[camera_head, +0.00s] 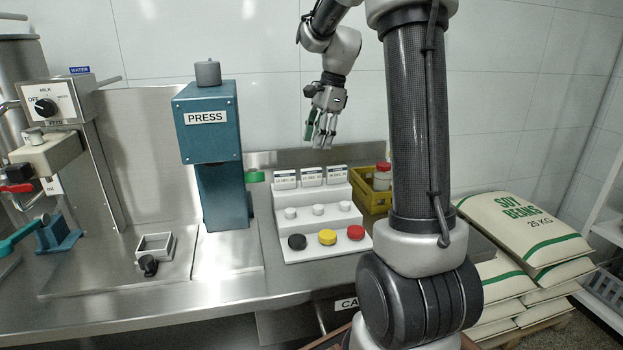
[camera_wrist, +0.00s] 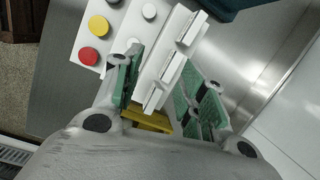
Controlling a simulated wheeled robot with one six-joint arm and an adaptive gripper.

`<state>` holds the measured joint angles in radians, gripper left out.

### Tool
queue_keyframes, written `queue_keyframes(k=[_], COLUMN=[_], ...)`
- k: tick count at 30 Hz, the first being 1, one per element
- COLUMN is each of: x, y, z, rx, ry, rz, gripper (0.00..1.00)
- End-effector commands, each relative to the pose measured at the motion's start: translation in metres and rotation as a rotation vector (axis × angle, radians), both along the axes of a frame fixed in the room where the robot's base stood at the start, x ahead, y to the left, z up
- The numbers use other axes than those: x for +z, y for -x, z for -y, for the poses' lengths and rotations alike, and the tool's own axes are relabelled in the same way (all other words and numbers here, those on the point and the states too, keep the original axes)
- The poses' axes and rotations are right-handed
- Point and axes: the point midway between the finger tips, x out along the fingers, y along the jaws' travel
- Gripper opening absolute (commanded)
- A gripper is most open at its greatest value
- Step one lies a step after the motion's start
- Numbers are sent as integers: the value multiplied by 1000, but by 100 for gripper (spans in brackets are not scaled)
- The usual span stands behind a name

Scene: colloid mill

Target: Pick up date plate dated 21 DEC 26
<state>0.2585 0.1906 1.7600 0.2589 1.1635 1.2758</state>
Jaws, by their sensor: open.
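Three white date plates with dark top bands stand in a row on the top step of a white stepped rack (camera_head: 325,245): a left plate (camera_head: 285,180), a middle plate (camera_head: 311,177) and a right plate (camera_head: 337,175). Their dates are too small to read surely. My gripper (camera_head: 323,143) is open and empty, pointing down above the row. In the wrist view my gripper (camera_wrist: 163,92) has its green-padded fingers spread on both sides of the row's right end, and the right plate (camera_wrist: 152,96) shows between them. The plates appear edge-on there, their dates hidden.
Lower steps hold white knobs and a black knob (camera_head: 297,242), yellow knob (camera_head: 327,237) and red knob (camera_head: 356,232). A yellow crate (camera_head: 372,200) stands right of the rack, close to it. A teal press (camera_head: 209,150) stands left. Soy bean sacks (camera_head: 525,235) lie at the right.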

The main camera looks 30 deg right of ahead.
Motion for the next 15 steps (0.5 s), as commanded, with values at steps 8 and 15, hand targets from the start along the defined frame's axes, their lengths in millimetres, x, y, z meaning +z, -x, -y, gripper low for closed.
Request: queue_keyframes(k=[8,15], x=[-32,-62], y=[-33,-36], z=[17,13], rx=[-205,-207], ry=[-60,-60], rz=[-77,-78], gripper=[41,41])
